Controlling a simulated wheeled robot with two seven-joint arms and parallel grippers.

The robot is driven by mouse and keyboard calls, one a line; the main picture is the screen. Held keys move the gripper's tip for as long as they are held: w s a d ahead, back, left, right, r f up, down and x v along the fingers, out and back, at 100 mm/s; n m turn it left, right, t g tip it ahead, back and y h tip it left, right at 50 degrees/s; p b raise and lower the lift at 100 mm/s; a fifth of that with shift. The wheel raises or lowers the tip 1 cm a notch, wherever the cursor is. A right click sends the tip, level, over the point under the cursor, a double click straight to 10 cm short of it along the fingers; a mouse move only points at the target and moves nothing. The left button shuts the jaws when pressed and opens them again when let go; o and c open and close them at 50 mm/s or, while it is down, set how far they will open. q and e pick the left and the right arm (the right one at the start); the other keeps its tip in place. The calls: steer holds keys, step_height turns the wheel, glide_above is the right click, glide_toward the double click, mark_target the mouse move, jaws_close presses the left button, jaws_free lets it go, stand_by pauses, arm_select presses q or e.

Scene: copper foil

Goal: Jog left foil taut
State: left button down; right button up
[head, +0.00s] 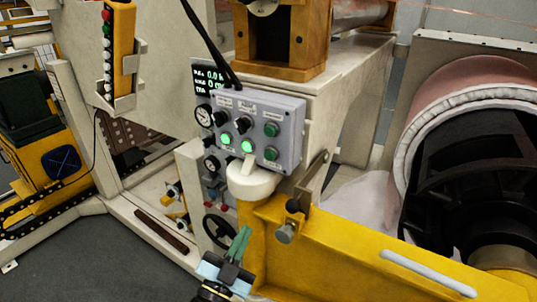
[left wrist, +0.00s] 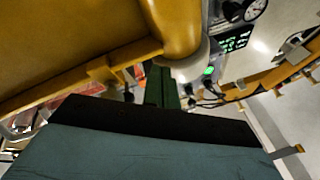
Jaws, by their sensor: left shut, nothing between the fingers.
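A grey control box (head: 258,130) sits on a white post beside the yellow beam. It has two black knobs, two brightly lit green buttons (head: 247,146) and two darker green buttons (head: 271,129) on the right. A dark display (head: 210,77) behind it shows green figures that seem to read zero; the box and cables partly cover it. My left gripper (head: 238,243) is below the box, apart from it, with its green fingers together and empty. In the left wrist view the fingers (left wrist: 161,86) point towards the yellow beam and a lit green button (left wrist: 208,70). My right gripper is out of view.
The yellow beam (head: 370,255) with a pale handle runs along the lower right. A pinkish roll (head: 462,85) with a white edge stands at right. A black handwheel (head: 220,230) is close to my left gripper. An orange pendant (head: 120,50) hangs at upper left.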

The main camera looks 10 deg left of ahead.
mark_target(270, 155)
arm_select(q)
steer(key=s+r+t, duration=0.2)
steer(key=r, duration=0.5)
steer(key=s+r+m+t+h, duration=0.1)
steer(key=r+t, duration=0.1)
steer(key=r, duration=0.6)
steer(key=shift+s+a+m+t+h, duration=0.25)
steer(key=shift+s+m+t+h, duration=0.05)
steer(key=shift+s+t, duration=0.1)
steer(key=shift+w, duration=0.2)
steer(key=shift+w+d+b, duration=0.45)
steer(key=shift+w+d, duration=0.05)
steer(key=shift+w, duration=0.85)
steer(key=shift+w+d+b, duration=0.5)
steer(key=shift+w, duration=0.85)
steer(key=shift+w+d+b, duration=0.45)
steer(key=shift+w+d, duration=0.05)
steer(key=shift+w, duration=0.85)
steer(key=shift+w+d, duration=0.15)
steer(key=shift+w, duration=0.25)
